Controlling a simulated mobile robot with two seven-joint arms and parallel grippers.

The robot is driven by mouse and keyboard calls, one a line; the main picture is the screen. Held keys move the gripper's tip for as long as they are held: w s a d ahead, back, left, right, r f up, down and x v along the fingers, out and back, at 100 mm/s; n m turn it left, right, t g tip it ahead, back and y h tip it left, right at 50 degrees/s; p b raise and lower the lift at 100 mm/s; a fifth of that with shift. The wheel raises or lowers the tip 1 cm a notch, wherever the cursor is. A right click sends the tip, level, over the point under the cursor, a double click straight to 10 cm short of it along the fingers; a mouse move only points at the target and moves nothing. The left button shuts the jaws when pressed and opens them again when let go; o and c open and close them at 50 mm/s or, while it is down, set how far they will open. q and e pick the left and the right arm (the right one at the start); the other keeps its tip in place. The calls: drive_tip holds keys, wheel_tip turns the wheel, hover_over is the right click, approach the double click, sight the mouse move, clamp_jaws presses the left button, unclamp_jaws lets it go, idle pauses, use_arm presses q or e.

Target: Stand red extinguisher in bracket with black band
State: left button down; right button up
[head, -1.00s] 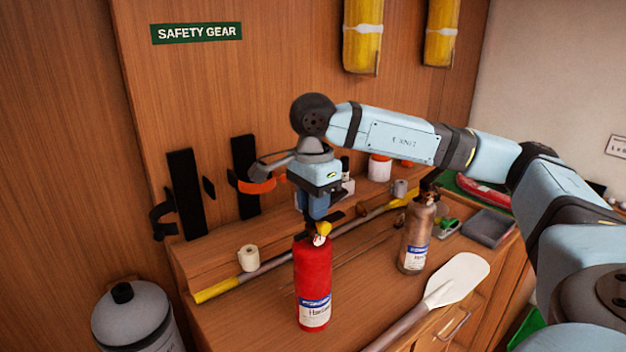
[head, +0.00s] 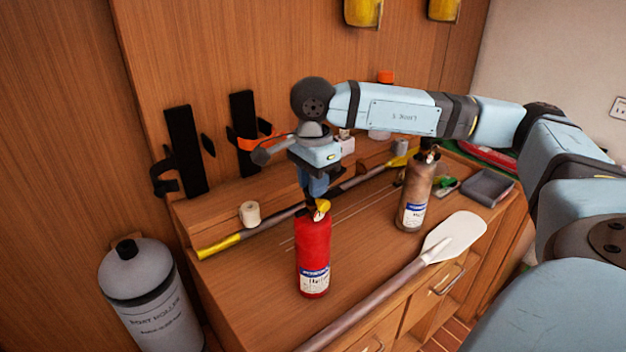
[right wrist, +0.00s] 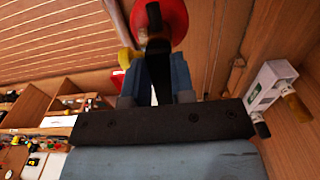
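The red extinguisher (head: 314,258) is upright over the counter, its white and blue label facing me. I cannot tell whether its base touches the wood. My right gripper (head: 318,202) comes from above and is shut on its black top handle. In the right wrist view, the blue fingers (right wrist: 156,84) flank that black handle, with the red body (right wrist: 174,14) beyond. The bracket with the black band (head: 186,152) is on the wall at left, its band (head: 163,175) sticking out at its left side. It looks empty. My left gripper is out of view.
A second bracket (head: 243,134) has an orange band. A brown extinguisher (head: 416,195) stands at right. A white-bladed paddle (head: 455,236) lies in front, a yellow-ended pole (head: 220,245) behind. A white roll (head: 250,214) sits near the wall, and a grey tank (head: 150,295) stands at lower left.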

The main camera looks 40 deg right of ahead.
drive_tip(key=o, duration=0.4)
drive_tip(key=shift+s, duration=0.1)
drive_tip(key=shift+o, duration=0.2)
drive_tip(key=shift+r, duration=0.1)
wheel_tip(320, 180, up, 12)
idle(0.6)
